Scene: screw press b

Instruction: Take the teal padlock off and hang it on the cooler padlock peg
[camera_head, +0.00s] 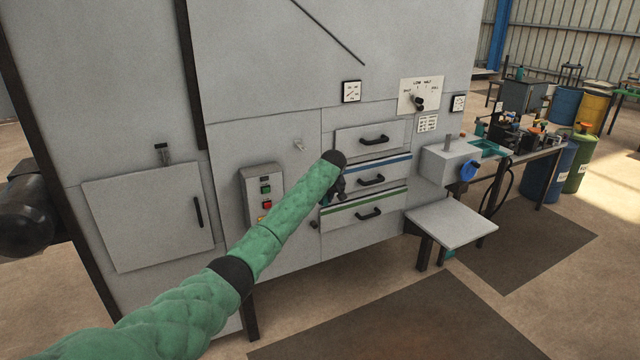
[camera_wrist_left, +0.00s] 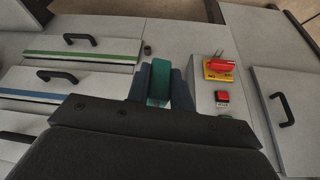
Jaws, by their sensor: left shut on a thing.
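The teal padlock (camera_wrist_left: 159,83) shows in the left wrist view as a teal block between the two fingers. My left gripper (camera_wrist_left: 161,85) is shut on it, in front of the grey machine panel. In the head view my left gripper (camera_head: 336,192) is beside the left ends of the drawers, and my green-sleeved arm hides most of it. I cannot make out the padlock there. A small light hook (camera_head: 299,145) sticks out of the panel above the gripper. I cannot tell whether it is the cooler padlock peg. My right gripper is not in view.
A button box (camera_head: 262,190) stands out left of the gripper; its red switch handle (camera_wrist_left: 222,63) shows in the wrist view. A dark knob (camera_head: 314,224) is low on the panel. Drawers with black handles (camera_head: 371,180) are at right, beyond them a grey shelf (camera_head: 455,222).

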